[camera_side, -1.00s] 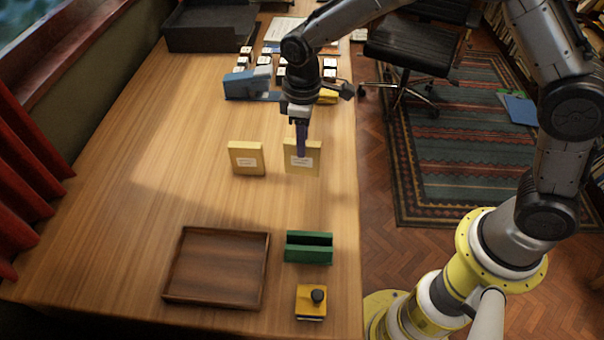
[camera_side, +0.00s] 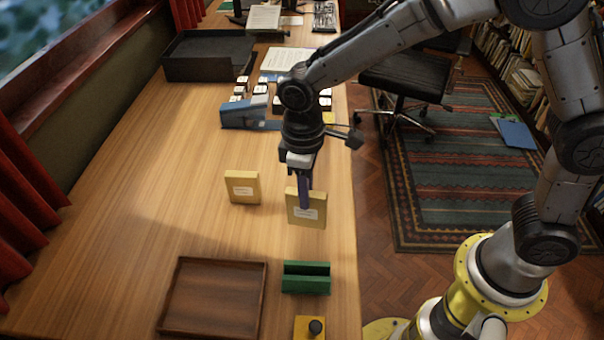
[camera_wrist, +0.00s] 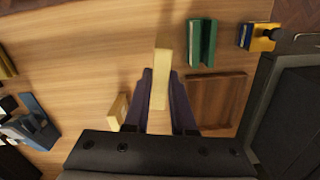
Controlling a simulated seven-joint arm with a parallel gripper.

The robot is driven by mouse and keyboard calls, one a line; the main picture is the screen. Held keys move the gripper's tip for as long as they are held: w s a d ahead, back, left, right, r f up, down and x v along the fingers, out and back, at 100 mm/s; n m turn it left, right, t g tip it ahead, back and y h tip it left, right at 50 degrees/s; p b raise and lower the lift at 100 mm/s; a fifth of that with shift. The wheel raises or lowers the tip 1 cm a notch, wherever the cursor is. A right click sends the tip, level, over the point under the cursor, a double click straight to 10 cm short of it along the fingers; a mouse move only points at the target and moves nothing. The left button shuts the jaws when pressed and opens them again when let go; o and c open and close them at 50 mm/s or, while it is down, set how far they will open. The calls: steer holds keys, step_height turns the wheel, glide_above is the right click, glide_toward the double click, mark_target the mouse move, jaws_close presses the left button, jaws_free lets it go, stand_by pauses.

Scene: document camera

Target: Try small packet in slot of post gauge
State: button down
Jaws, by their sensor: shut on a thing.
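My gripper (camera_side: 304,190) is shut on a yellow packet (camera_side: 306,212) with a white label, held upright. The same packet (camera_wrist: 161,72) shows between the two fingers in the wrist view. Another yellow packet (camera_side: 242,187) stands upright on the table to its left, and it also shows in the wrist view (camera_wrist: 117,112). The green gauge (camera_side: 306,278), a block with a slot along its top, sits on the table nearer the camera than the held packet. It also shows in the wrist view (camera_wrist: 194,43). The held packet's bottom edge appears apart from the gauge.
A brown wooden tray (camera_side: 214,298) lies left of the gauge. A yellow block with a black knob (camera_side: 310,327) is in front of the gauge. A blue device (camera_side: 244,112), stamps and a black tray (camera_side: 209,55) are at the back. The table's right edge is close by.

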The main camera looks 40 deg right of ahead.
steer(key=s+a+r+n, duration=0.2)
steer(key=s+a+r, duration=0.1)
steer(key=s+a, duration=0.3)
steer(key=shift+s, duration=0.55)
steer(key=shift+f, duration=0.1)
steer(key=shift+f, duration=2.55)
steer(key=shift+f, duration=2.3)
steer(key=shift+r, duration=0.55)
steer(key=shift+r, duration=0.35)
steer(key=shift+r, duration=1.4)
